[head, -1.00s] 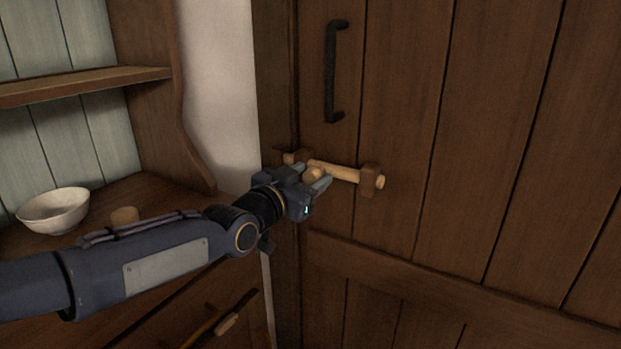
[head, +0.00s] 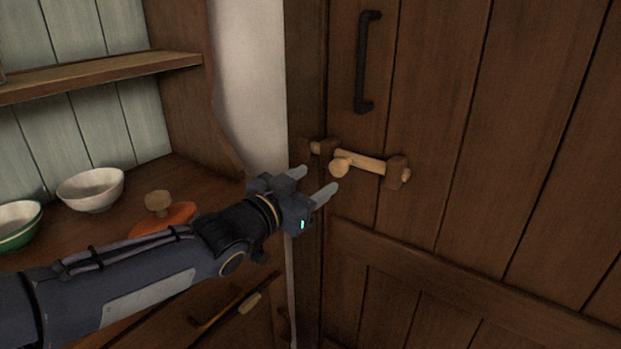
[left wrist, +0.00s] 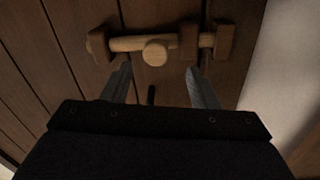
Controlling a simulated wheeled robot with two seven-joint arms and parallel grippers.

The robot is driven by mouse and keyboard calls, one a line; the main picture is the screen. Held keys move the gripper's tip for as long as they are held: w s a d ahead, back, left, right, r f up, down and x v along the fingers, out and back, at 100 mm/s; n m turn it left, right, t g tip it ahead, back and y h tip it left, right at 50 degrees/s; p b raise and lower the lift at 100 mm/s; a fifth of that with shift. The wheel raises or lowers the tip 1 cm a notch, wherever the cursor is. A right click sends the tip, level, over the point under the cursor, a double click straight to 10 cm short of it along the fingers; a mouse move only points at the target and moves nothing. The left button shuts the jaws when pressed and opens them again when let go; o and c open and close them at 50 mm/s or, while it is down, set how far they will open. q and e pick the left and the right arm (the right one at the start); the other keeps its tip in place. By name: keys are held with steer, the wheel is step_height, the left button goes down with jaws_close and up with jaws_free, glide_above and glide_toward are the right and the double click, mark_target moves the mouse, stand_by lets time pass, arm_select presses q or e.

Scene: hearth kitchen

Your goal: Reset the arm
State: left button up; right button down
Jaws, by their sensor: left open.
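My left gripper (head: 312,184) reaches in from the left in the head view, with its two fingers spread and nothing between them. It is just to the lower left of the wooden bolt (head: 362,162) on the dark plank door, apart from it. The bolt's round knob (head: 339,168) faces me. In the left wrist view the bolt (left wrist: 125,44) and its knob (left wrist: 155,53) lie beyond the open fingertips (left wrist: 161,77). My right gripper is in neither view.
A black door handle (head: 366,62) is above the bolt. A shelf (head: 100,76) is above the counter.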

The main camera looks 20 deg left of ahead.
arm_select(q)
steer(key=shift+a, duration=0.1)
steer(key=s+a+f+n+g+y, duration=0.6)
steer(key=s+a+f, duration=0.2)
steer(key=s+f, duration=0.45)
steer(key=s+d+f+n+g+h, duration=0.1)
steer(key=s+d+f+g+h, duration=0.2)
steer(key=s, duration=0.4)
steer(key=s+f+n+g, duration=0.15)
steer(key=s+f, duration=0.25)
steer(key=s, duration=0.4)
step_height(320, 180, up, 21)
steer(key=p, duration=2.1)
steer(key=shift+w+m, duration=0.3)
steer(key=shift+m, duration=0.05)
steer(key=shift+d+f+g, duration=0.1)
steer(key=shift+f+g, duration=0.05)
steer(key=shift+g, duration=0.1)
